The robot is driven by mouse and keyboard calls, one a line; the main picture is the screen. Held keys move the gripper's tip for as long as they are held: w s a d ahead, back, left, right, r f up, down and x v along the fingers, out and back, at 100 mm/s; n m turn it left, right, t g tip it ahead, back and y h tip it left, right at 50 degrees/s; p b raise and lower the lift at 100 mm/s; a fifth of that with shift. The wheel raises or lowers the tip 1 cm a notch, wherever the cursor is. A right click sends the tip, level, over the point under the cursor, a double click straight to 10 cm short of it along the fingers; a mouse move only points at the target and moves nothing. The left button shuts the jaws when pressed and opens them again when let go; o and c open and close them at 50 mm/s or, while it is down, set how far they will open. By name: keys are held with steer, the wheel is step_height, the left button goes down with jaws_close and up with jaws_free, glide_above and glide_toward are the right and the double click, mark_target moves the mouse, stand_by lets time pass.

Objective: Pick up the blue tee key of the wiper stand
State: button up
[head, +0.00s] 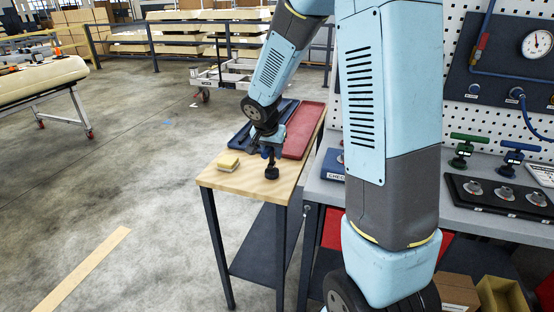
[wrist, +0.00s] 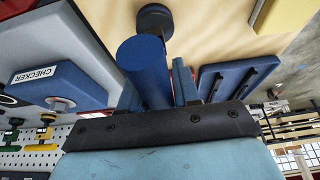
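A blue tee key (wrist: 146,72), with a thick round bar and a dark round foot (wrist: 155,20), is between the fingers of my gripper (wrist: 157,88) in the wrist view. The fingers lie close along both sides of the bar and look shut on it. In the head view my gripper (head: 267,152) is over the wooden table (head: 235,180), with the dark foot below it. I cannot tell whether the foot touches the table. A similar blue tee handle (head: 515,152) and a green one (head: 466,142) stand on the grey bench at right.
A yellow block (head: 228,161) lies left of my gripper. A blue tray (head: 250,128) and a red tray (head: 302,130) lie behind it. The blue checker box (head: 333,164) is on the bench beside the table. Open floor is at left.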

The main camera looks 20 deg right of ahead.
jaws_close()
steer(key=shift+r, duration=0.1)
stand_by(0.3)
